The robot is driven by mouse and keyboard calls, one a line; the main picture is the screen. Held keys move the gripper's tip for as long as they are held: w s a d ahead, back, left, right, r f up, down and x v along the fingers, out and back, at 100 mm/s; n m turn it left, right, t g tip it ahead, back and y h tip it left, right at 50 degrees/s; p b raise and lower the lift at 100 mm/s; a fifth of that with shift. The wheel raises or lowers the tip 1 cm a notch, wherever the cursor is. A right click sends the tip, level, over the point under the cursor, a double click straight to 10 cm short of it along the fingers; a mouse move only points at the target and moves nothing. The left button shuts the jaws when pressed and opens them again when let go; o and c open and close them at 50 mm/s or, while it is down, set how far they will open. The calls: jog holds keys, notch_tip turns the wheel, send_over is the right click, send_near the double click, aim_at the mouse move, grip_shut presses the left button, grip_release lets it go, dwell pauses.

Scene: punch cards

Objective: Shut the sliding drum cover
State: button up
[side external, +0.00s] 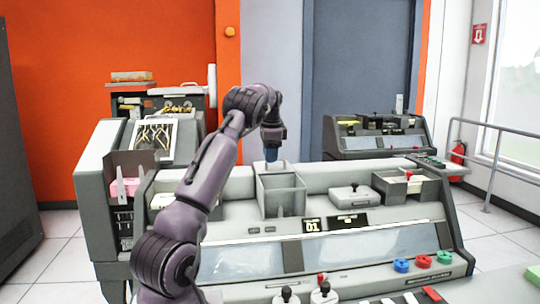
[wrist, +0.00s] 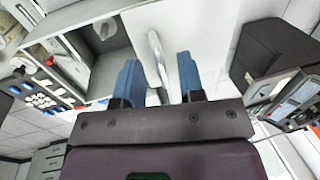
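The drum cover (wrist: 210,30) looks like a flat pale panel in the wrist view. It carries a silver bar handle (wrist: 157,50). Beside the panel, to the left in that view, is an open grey compartment (wrist: 105,68), so the cover stands open. My gripper (wrist: 158,76) is open, its two blue fingers on either side of the handle with gaps visible. Whether the fingers touch the handle cannot be told.
The console's right part holds a grey lidded unit (side external: 351,196) and an open tray (side external: 407,186). Coloured knobs (side external: 423,262) line the front. A card rack (side external: 130,180) stands at the left. The space above the console's right half is clear.

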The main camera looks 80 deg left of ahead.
jog(key=shift+f, duration=0.25)
grip_shut()
jog(key=d, duration=1.3)
jog(key=shift+r, duration=0.1)
grip_release()
jog(key=shift+a, duration=0.1)
